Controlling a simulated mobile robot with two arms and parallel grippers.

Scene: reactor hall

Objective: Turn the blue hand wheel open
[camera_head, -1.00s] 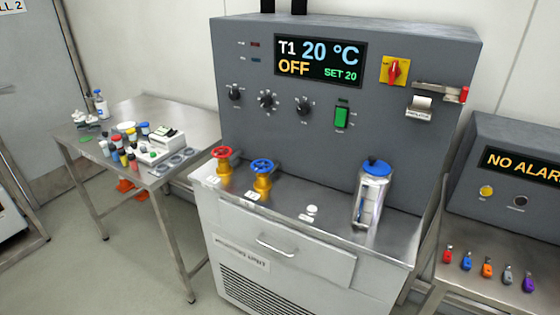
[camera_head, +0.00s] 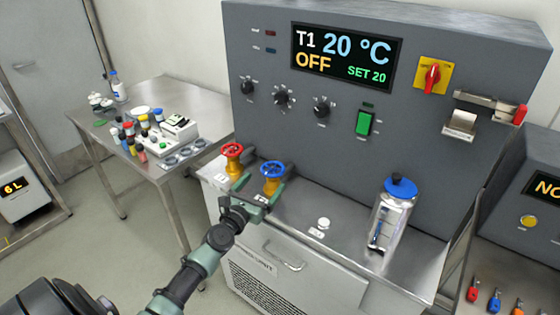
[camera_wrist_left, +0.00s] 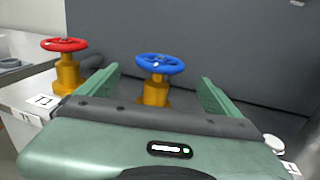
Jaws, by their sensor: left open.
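The blue hand wheel (camera_head: 273,169) sits on a brass valve body on the steel ledge of the grey unit. In the left wrist view the blue wheel (camera_wrist_left: 160,64) stands upright ahead, seen between the two fingers. A red hand wheel (camera_head: 232,150) on a similar brass valve is just left of it; it also shows in the left wrist view (camera_wrist_left: 64,45). My left gripper (camera_head: 256,193) is open and empty, in front of the blue wheel's valve. Whether its fingers touch the valve I cannot tell. My right gripper is not in view.
A glass vessel with a blue lid (camera_head: 394,215) stands right on the ledge (camera_head: 345,245). A small white knob (camera_head: 323,223) lies between. The grey panel (camera_head: 300,130) rises behind the valves. A side table (camera_head: 95,140) with bottles is at left.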

